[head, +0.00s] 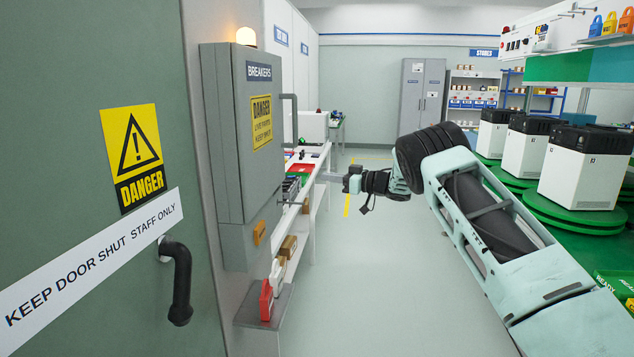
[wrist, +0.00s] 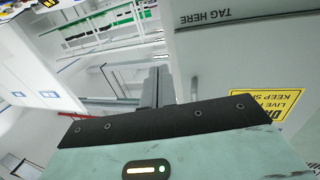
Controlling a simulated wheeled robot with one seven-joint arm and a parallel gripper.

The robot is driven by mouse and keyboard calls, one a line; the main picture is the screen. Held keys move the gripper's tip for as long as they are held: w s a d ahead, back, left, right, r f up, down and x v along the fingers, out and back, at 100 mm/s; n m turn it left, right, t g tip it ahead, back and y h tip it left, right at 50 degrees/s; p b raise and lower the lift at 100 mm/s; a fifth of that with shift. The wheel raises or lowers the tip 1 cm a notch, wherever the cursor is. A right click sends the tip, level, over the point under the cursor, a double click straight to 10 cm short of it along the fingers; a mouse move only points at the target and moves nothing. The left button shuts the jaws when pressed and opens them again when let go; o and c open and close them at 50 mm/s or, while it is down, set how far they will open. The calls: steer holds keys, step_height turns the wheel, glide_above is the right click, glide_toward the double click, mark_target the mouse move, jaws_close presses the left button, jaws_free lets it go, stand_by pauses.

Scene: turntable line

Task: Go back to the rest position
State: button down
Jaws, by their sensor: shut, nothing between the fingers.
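My gripper (head: 328,178) is held out in front of me, pointing left towards the grey breaker cabinet (head: 228,150), with a gap between them in the head view. In the wrist view my gripper (wrist: 158,80) shows its two dark fingers together, with nothing seen between them. The cabinet's door looks closed, with a tall handle (head: 292,120) on its right edge. The cabinet also fills the right of the wrist view (wrist: 225,60), with a "TAG HERE" label and a yellow danger sign.
A green door (head: 90,70) with a black handle (head: 178,280) stands close on the left. A low shelf (head: 250,312) holds red and white items under the cabinet. White machines (head: 585,170) stand on green turntables at right. The floor (head: 370,290) between is clear.

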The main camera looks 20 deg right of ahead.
steer(key=s+d+r+m+t+h, duration=0.2)
steer(key=d+r+m+t+h, duration=0.15)
steer(key=r+m+h, duration=0.35)
steer(key=s+a+f+g+h, duration=0.2)
steer(key=s+a+f+g, duration=0.3)
steer(key=s, duration=1)
steer(key=s+a+f+m+g+h, duration=0.1)
steer(key=s+a+f+g, duration=0.4)
steer(key=s, duration=0.9)
steer(key=s+a+f+g+h, duration=0.2)
steer(key=s+a+f+g, duration=0.3)
steer(key=s, duration=1)
steer(key=s+a+r+n+g, duration=0.1)
steer(key=s+a+n, duration=0.2)
steer(key=s+a, duration=0.3)
steer(key=s+a+r+n+g, duration=0.1)
steer(key=s+a+n, duration=0.3)
steer(key=a, duration=0.7)
steer(key=shift+s+a+y, duration=0.3)
steer(key=shift+s+a, duration=0.05)
steer(key=shift+s, duration=0.8)
